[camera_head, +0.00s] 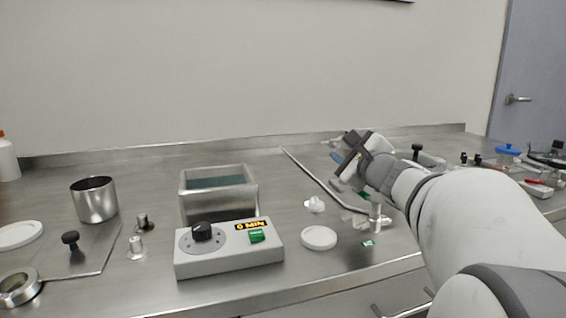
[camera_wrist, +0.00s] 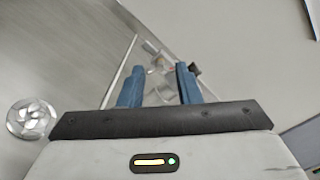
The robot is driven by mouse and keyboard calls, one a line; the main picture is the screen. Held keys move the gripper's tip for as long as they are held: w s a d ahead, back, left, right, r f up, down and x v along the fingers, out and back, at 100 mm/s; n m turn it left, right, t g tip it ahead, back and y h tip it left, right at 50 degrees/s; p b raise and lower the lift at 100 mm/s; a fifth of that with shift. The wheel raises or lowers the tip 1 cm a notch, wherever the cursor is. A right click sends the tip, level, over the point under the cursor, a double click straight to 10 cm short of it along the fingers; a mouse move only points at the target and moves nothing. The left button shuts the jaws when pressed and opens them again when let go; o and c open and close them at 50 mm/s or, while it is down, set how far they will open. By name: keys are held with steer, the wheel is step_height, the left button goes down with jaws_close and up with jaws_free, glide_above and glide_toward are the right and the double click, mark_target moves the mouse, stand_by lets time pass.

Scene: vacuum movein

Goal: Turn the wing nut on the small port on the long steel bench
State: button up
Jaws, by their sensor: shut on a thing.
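My gripper (camera_head: 348,175) reaches in from the right, low over the long steel bench (camera_head: 290,180). In the wrist view its two blue fingers (camera_wrist: 159,72) stand on either side of a small pale metal piece (camera_wrist: 157,62), which looks like the wing nut, and are shut on it. The piece is small and partly hidden by the fingers, so its turn angle cannot be read.
A grey timer box (camera_head: 228,262) and a square steel bath (camera_head: 219,190) stand to the left. A white lid (camera_head: 319,237) and a white knob-like piece (camera_head: 314,204) lie nearer the gripper. A bent rod (camera_head: 308,170) runs along the bench. Several small items crowd the right.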

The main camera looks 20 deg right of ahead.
steer(key=shift+n, duration=0.3)
stand_by(0.4)
steer(key=o, duration=1)
steer(key=s+p, duration=0.1)
steer(key=s, duration=0.6)
steer(key=shift+d, duration=0.15)
steer(key=shift+s, duration=0.4)
steer(key=shift+c, duration=0.4)
